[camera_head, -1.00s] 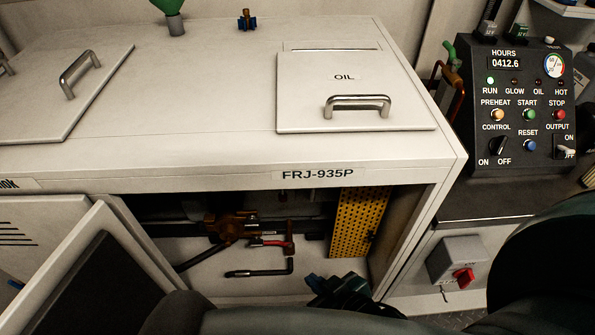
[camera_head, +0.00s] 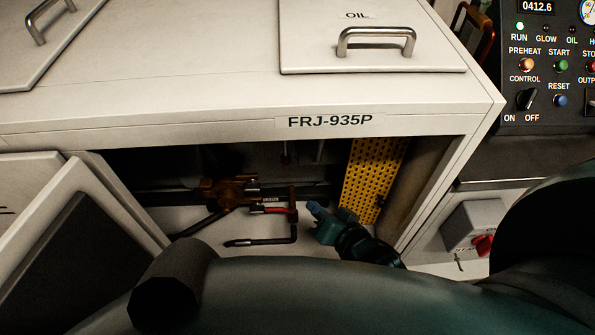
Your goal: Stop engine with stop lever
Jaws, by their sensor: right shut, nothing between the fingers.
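Inside the open front bay under the FRJ-935P panel, a brass-coloured valve fitting (camera_head: 232,192) carries a small red lever (camera_head: 270,209) pointing right. A dark upright bar (camera_head: 292,205) stands at the red lever's right end, and a dark bent rod (camera_head: 262,241) lies low in front. I cannot tell which of these is the stop lever. My right gripper (camera_head: 318,212) is at the bay's opening, just right of the upright bar, with its blue fingertips together and nothing held. A small gap shows between it and the bar. My left gripper is out of view.
A yellow perforated guard (camera_head: 364,180) stands close to the right of my right gripper. The bay's top edge (camera_head: 250,140) hangs above. An open door (camera_head: 75,250) leans at the left. The control panel (camera_head: 550,75) at right has its RUN light lit green.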

